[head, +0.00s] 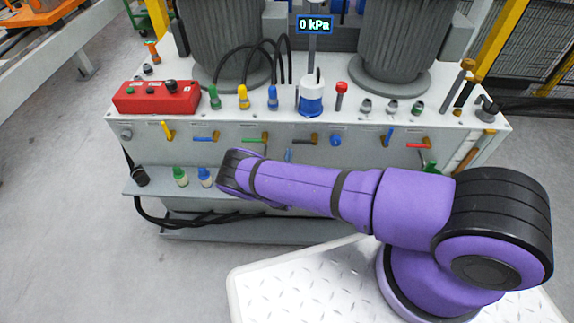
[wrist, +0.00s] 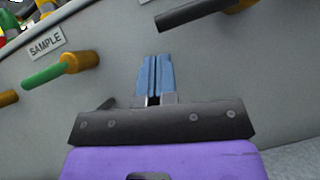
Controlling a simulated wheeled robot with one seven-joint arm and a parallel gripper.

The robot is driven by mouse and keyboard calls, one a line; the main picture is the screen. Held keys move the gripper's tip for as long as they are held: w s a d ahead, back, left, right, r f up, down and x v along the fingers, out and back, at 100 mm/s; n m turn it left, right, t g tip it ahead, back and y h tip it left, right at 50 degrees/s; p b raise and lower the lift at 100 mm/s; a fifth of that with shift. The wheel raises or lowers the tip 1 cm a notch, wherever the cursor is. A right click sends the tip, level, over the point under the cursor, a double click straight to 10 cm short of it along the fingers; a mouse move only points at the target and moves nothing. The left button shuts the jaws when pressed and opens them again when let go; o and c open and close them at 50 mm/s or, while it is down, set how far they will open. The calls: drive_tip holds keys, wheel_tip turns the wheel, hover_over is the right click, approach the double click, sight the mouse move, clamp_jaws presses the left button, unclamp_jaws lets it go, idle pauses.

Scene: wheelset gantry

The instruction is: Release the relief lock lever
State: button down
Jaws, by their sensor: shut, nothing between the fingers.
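A row of small levers on brass hubs runs along the grey front panel (head: 350,158) in the head view. The labels there are too small to read, so I cannot tell which is the relief lock lever. A dark lever (head: 303,140) sits near the middle; in the wrist view it (wrist: 195,13) shows at the top right, its label out of sight. The green lever (head: 250,139) also shows in the wrist view (wrist: 45,75), beside a SAMPLE label. My gripper (wrist: 155,60) is shut and empty, its blue fingers below the dark lever and apart from it.
Other levers are yellow (head: 168,130), blue (head: 205,138) and red (head: 415,145). A red control box (head: 157,97), coloured valves and a white-and-blue canister (head: 311,98) stand on top. A display (head: 314,24) reads 0 kPa. A low shelf (head: 155,184) with bottles juts out at lower left.

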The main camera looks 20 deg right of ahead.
drive_tip(key=shift+w+d+r, duration=0.1)
drive_tip(key=shift+d+r, duration=0.2)
drive_tip(key=shift+r, duration=0.6)
drive_tip(key=shift+a+m+h, duration=0.1)
drive_tip(key=shift+m+h, duration=0.2)
drive_tip(key=shift+h, duration=0.1)
